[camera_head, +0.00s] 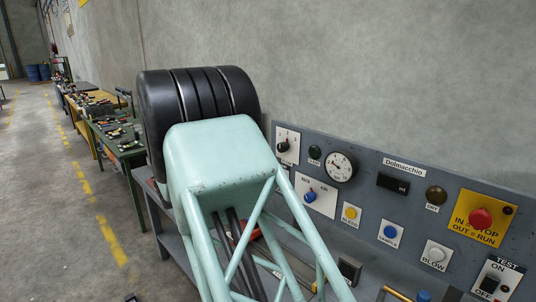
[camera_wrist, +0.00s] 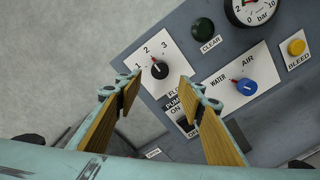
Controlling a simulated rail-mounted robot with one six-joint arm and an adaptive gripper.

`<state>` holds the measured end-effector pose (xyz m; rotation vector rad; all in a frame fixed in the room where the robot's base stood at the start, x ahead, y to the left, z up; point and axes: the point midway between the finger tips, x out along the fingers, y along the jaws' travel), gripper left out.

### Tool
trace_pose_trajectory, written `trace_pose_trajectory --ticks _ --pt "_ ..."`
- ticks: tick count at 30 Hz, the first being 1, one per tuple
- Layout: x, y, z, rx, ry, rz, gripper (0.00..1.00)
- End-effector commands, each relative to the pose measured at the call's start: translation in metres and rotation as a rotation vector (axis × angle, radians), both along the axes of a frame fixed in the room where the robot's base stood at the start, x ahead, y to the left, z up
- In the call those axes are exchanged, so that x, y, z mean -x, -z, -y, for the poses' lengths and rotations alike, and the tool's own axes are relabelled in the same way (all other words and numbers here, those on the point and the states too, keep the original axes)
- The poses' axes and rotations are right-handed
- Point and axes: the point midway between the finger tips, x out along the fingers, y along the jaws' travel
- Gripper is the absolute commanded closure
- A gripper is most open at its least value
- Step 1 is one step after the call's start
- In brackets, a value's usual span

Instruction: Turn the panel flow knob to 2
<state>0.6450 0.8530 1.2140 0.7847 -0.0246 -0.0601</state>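The flow knob (camera_wrist: 160,69) is a round black knob on a white plate marked 1, 2 and 3, with "FLO..." partly visible below. Its small red mark points up and left, roughly toward the 2; the exact setting is hard to read. In the head view the knob (camera_head: 283,146) shows at the panel's left end. My gripper (camera_wrist: 160,83) is open, with wood-coloured finger pads. Its tips lie on either side of the knob in the wrist view, with gaps on both sides. I cannot tell how far they are from the panel. The gripper is hidden in the head view.
The grey panel (camera_head: 373,190) also carries a gauge (camera_head: 341,166), a blue air/water knob (camera_wrist: 246,87), a green clear button (camera_wrist: 203,27), a yellow bleed button (camera_wrist: 296,47) and a red stop button (camera_head: 480,218). A pump switch (camera_wrist: 186,124) sits close below the flow knob, near my right finger.

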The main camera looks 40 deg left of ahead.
Motion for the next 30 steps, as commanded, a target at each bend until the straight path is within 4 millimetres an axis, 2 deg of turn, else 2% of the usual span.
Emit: trace_pose_trajectory --ticks 7,30 --pt "0.014 0.0 -0.001 0.0 -0.001 0.0 0.64" --pt "0.013 0.0 0.003 -0.001 0.005 -0.006 0.64"
